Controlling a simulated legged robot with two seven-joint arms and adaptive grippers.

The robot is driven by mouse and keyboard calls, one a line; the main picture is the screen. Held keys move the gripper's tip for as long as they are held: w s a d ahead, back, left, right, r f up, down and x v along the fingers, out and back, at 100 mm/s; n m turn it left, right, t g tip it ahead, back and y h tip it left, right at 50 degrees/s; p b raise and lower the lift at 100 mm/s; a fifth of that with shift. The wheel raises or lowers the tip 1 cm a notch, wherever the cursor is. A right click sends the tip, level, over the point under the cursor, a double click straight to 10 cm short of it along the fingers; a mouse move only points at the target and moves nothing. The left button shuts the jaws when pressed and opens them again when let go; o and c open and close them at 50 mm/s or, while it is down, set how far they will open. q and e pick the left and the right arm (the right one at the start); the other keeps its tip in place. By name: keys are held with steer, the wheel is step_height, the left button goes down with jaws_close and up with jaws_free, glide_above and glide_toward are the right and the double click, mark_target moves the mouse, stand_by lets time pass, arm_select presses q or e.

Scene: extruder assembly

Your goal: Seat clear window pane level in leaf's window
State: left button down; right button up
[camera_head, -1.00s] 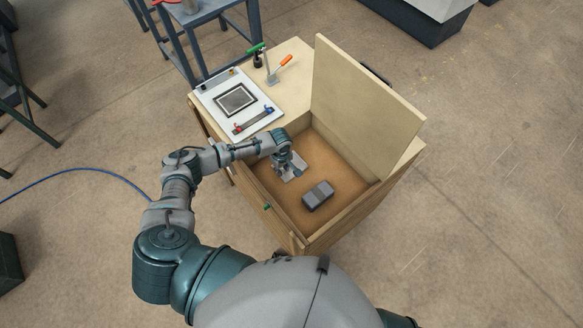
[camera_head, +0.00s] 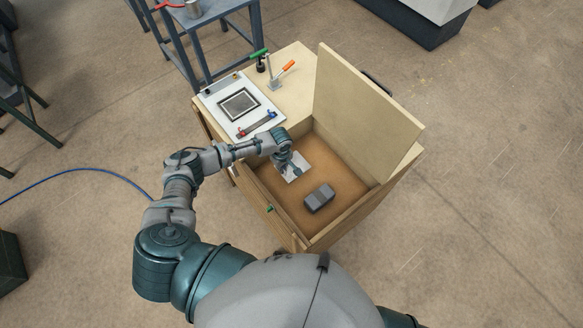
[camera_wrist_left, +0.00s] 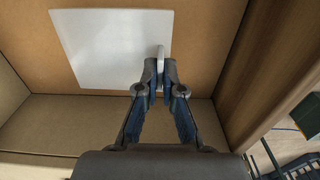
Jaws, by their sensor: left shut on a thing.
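The pane (camera_head: 303,162) is a pale square sheet on the brown floor of an open wooden bin. It also shows in the left wrist view (camera_wrist_left: 105,45), with a small upright pale tab near its right edge. My left gripper (camera_head: 289,169) is down in the bin at the pane. In the left wrist view its fingers (camera_wrist_left: 160,68) are shut on the tab. The white leaf (camera_head: 214,97) lies on the bench top with a dark-framed rectangular window (camera_head: 239,104). My right gripper is not in view.
A dark grey block (camera_head: 319,198) lies in the bin near the pane. The bin's raised lid (camera_head: 365,110) stands at right. An orange-handled clamp (camera_head: 280,76) and a green-handled one (camera_head: 260,62) stand behind the leaf. A red-and-blue-ended bar (camera_head: 257,124) lies at its front edge.

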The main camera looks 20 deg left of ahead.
arm_select(q)
steer(key=r+p, duration=0.2)
steer(key=p, duration=0.1)
steer(key=shift+a+r, duration=0.4)
steer(key=shift+d+r+p, duration=0.15)
steer(key=shift+r+p, duration=0.15)
steer(key=shift+r, duration=0.05)
steer(key=shift+d+r+p, duration=0.25)
steer(key=shift+r+p, duration=0.3)
steer(key=shift+d+r+p, duration=0.25)
steer(key=shift+r+p, duration=0.25)
steer(key=shift+p, duration=0.05)
steer(key=shift+r+p, duration=0.35)
steer(key=shift+r, duration=0.3)
steer(key=shift+a+r+p, duration=0.3)
steer(key=shift+r+p, duration=0.15)
steer(key=shift+r, duration=0.25)
steer(key=shift+a+r, duration=0.1)
steer(key=shift+r, duration=0.15)
step_height(320, 180, up, 2)
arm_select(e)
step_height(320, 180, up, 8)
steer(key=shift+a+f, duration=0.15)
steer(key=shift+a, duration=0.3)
